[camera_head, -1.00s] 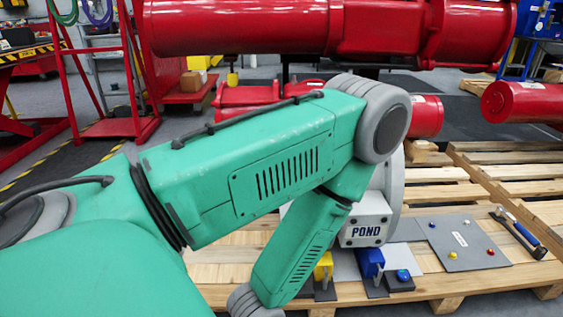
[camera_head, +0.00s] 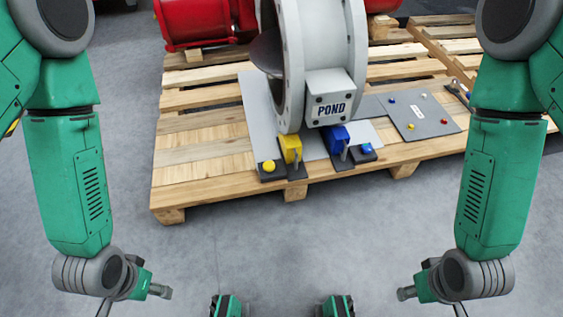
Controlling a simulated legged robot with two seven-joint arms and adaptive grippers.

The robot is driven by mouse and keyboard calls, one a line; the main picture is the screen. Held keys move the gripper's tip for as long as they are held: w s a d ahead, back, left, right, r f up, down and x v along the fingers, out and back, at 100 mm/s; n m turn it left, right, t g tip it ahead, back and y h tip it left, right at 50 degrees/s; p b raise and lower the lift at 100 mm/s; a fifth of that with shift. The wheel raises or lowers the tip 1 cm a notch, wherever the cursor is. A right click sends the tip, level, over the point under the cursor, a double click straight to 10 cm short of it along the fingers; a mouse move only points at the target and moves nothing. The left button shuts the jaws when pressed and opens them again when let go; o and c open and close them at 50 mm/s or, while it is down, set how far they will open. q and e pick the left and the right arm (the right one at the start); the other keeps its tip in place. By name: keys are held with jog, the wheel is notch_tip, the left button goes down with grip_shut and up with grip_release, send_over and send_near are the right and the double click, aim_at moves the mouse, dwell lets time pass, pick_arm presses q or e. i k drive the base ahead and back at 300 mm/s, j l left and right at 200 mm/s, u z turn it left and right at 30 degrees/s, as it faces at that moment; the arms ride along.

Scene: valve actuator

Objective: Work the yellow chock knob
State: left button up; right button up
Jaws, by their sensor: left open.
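A round yellow knob (camera_head: 268,166) stands on a small dark base at the pallet's front edge. Just right of it a yellow block (camera_head: 291,148) stands upright on a dark plate with a thin grey piece beside it. Which of these is the chock knob is unclear. My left gripper (camera_head: 135,299) is at the bottom left, below my forearm, open and empty, well apart from the pallet. My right gripper (camera_head: 433,301) is at the bottom right, mirrored, apparently open and empty. Both grippers are partly cut by the lower edge.
A grey flanged valve body (camera_head: 291,60) with a white POND box (camera_head: 329,98) stands behind the knobs. A blue block (camera_head: 337,138), blue button (camera_head: 366,148) and grey panel (camera_head: 420,116) lie to the right on the wooden pallet (camera_head: 205,165). Grey floor before it is clear.

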aim_at(269, 167)
jog(key=i+j+z, duration=0.7)
jog(key=i, duration=0.05)
